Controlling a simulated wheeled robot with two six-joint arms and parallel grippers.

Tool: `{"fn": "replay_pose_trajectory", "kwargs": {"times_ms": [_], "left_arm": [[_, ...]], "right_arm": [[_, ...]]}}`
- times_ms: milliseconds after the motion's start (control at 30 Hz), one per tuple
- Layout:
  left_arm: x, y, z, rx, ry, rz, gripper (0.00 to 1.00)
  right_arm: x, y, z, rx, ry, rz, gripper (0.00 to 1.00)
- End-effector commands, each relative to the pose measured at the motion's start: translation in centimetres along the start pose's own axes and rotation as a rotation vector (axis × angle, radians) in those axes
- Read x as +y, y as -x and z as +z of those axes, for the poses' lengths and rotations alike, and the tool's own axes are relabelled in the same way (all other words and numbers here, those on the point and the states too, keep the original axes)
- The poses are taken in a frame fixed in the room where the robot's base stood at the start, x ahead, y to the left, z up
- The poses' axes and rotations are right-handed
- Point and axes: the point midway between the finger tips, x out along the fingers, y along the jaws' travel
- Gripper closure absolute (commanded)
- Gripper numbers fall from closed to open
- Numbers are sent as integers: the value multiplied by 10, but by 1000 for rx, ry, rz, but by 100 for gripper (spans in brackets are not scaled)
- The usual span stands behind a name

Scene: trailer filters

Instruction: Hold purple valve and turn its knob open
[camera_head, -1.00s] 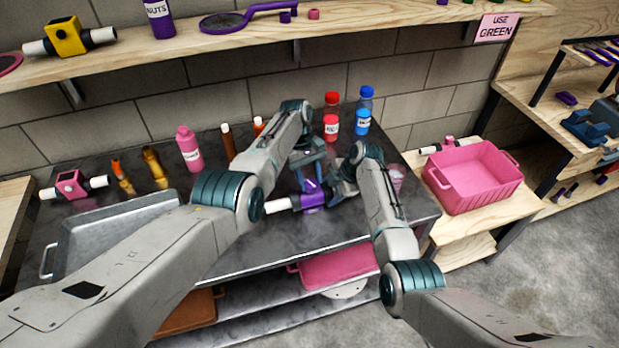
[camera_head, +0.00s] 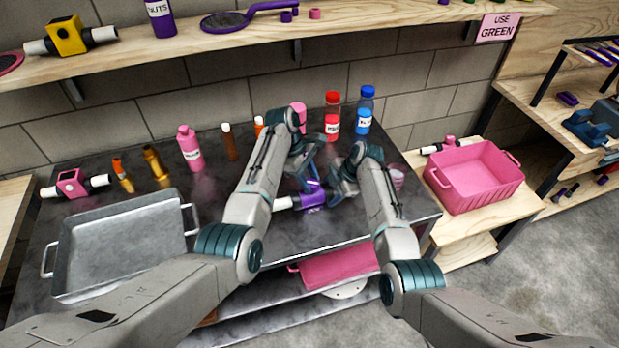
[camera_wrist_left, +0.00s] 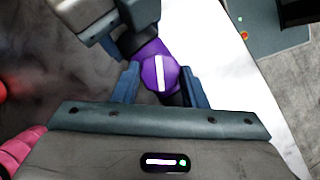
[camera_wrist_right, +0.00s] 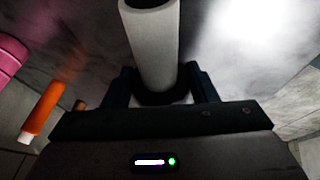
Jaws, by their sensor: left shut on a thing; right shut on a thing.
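The purple valve (camera_head: 312,197) is near the middle of the dark table, its white pipe end (camera_head: 284,203) pointing left. My left gripper (camera_head: 308,178) is shut on its knob from above. In the left wrist view the purple knob (camera_wrist_left: 160,73) with a white stripe sits between the fingers (camera_wrist_left: 158,84); the stripe runs roughly up and down in that picture. My right gripper (camera_head: 333,190) is shut on the valve from its right side. In the right wrist view the white pipe (camera_wrist_right: 153,45) points away from the fingers, and a dark collar is between them. The valve's right end is hidden.
A grey metal tray (camera_head: 120,240) is at the table's left. Pink (camera_head: 190,150), red (camera_head: 332,118) and blue (camera_head: 365,110) bottles stand at the back. A pink crate (camera_head: 473,178) is on the right bench. A pink-bodied valve (camera_head: 72,183) lies at the left back.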

Motion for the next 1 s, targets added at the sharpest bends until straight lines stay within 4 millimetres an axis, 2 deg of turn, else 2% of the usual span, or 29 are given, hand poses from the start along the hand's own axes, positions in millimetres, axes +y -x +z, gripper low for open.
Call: {"fn": "replay_pose_trajectory", "kwargs": {"times_ms": [500,1000], "left_arm": [[-4,-1,0,2,389,162,84],[-5,0,0,2,520,216,84]], "right_arm": [[0,0,0,0,0,-2,79],[0,0,0,0,0,-1,79]]}}
